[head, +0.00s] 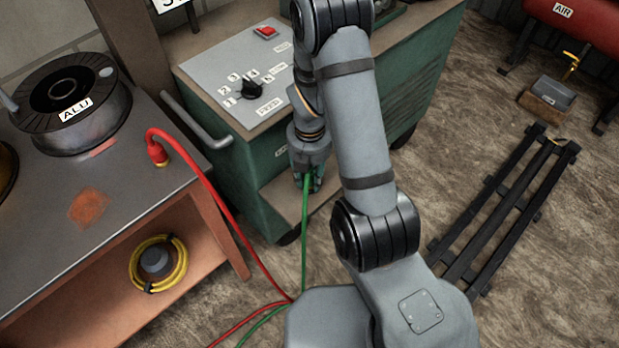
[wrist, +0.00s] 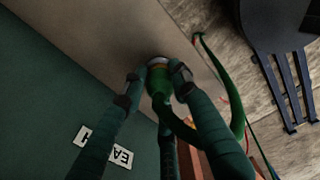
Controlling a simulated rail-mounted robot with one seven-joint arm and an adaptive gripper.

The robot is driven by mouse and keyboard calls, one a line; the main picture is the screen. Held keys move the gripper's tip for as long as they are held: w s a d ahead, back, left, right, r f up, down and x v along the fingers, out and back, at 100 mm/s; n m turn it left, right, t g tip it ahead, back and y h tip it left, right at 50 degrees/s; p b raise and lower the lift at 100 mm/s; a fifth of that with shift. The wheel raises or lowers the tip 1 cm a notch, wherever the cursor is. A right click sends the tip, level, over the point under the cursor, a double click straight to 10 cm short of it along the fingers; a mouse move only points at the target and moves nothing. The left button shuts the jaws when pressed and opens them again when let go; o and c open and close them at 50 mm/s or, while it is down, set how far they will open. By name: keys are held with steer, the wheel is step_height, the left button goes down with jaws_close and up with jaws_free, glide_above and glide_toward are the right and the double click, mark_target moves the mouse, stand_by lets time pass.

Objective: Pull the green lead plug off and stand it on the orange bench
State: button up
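The green plug (wrist: 159,82), with a silvery ring at its far end, sits between the fingers of my gripper (wrist: 155,82) in the wrist view. The fingertips flank it closely; whether they press on it I cannot tell. In the head view my gripper (head: 308,180) is low in front of the green cabinet, with the plug hidden in it. The green lead (head: 305,235) hangs from it to the floor. Whether the plug is seated in a socket is not clear. The orange bench (head: 125,178) stands at left, with a worn grey top and an orange lower shelf.
On the bench are a spool marked ALU (head: 75,110) and a red plug (head: 158,155) with its red lead running to the floor. A yellow coil (head: 140,265) lies on its shelf. The green cabinet (head: 235,175) has a handle beside the bench. The bench top's front part is clear.

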mark_target(310, 173)
steer(key=c, duration=0.6)
jaws_close()
steer(key=o, duration=1.5)
jaws_free()
steer(key=shift+o, duration=0.2)
step_height(310, 173, up, 12)
